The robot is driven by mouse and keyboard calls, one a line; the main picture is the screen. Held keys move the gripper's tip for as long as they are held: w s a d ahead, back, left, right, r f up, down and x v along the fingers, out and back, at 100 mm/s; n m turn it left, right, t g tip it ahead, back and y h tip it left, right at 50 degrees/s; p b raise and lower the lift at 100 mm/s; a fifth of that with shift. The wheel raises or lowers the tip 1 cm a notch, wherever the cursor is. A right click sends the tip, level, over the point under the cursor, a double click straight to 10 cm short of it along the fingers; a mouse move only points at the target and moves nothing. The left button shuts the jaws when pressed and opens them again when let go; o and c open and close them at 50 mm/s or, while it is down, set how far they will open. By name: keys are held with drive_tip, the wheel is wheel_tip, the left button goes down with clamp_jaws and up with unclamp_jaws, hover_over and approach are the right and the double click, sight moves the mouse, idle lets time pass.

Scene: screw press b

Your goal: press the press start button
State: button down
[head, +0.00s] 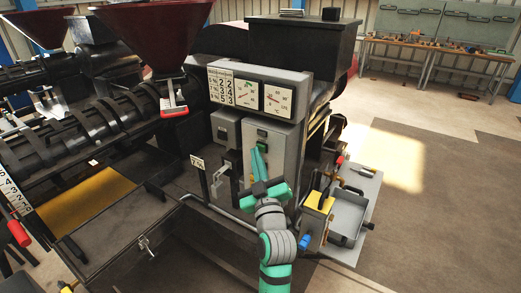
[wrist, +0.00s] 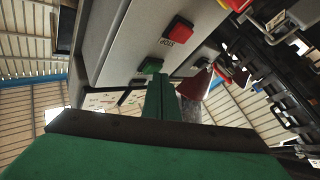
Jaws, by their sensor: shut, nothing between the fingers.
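The green button (wrist: 150,65), which looks like the start button, is on the grey control cabinet in the wrist view. In the head view a small green spot (head: 262,134) on the cabinet front appears to be this button. A red button labelled STOP (wrist: 178,30) is beside it in the wrist view; I cannot make it out in the head view. My gripper (head: 257,151) is shut and empty, its fingers pointing at the cabinet front. In the wrist view my fingertips (wrist: 160,77) are close to the green button and partly overlap its edge. I cannot tell whether they touch it.
The grey cabinet (head: 283,158) is under a dial panel (head: 259,92). A lever stand (head: 218,182) is just left of my gripper. A side shelf (head: 348,216) with a yellow-topped box (head: 318,203) is on the right. Open floor (head: 440,210) is further right.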

drive_tip(key=shift+w+d, duration=0.15)
idle(0.6)
drive_tip(key=shift+s+a, duration=0.55)
drive_tip(key=shift+s, duration=0.15)
drive_tip(key=s+a, duration=0.1)
drive_tip(key=s, duration=0.1)
drive_tip(key=s+a, duration=0.2)
idle(0.4)
drive_tip(key=shift+f, duration=0.1)
idle(0.3)
